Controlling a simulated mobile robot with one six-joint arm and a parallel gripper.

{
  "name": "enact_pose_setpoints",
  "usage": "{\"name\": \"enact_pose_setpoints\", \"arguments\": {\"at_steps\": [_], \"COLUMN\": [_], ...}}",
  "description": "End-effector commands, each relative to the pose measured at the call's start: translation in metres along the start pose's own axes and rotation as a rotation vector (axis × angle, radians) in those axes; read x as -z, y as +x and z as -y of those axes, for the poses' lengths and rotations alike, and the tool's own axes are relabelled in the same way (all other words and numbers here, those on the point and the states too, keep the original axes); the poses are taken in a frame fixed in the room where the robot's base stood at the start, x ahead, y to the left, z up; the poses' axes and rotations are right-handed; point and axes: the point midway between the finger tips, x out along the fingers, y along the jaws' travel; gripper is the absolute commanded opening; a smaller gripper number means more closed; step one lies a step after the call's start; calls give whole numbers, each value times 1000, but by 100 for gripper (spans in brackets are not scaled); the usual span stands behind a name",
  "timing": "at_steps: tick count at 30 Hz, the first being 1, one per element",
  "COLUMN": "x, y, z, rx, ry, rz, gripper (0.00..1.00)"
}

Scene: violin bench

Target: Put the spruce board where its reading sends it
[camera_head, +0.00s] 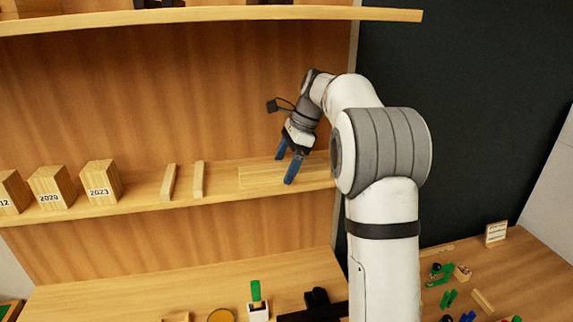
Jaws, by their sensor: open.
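A pale flat board (258,176), which may be the spruce board, lies on the middle shelf, right of two narrow upright wooden slats. My gripper (286,167) points down over the board's right part with its two blue fingers apart and nothing seen between them. I cannot tell whether the fingertips touch the board. My arm hides the shelf's right end. No reading on the board can be made out.
The slats (168,182) (198,179) stand on the shelf (140,198). Wooden blocks with year labels, 2020 (52,182) and 2023 (100,178) among them, stand at the left. An upper shelf (220,14) runs above. The bench below holds green clips (440,275) and small items.

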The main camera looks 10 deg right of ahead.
Motion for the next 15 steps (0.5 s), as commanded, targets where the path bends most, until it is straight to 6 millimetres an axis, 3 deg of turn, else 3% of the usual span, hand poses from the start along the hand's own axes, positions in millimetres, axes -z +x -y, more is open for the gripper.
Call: {"name": "enact_pose_setpoints", "arguments": {"at_steps": [9,15], "x": [1,1], "y": [-52,-70], "z": [1,0], "rx": [5,2], "ry": [1,2], "rz": [-1,0], "gripper": [94,94]}}
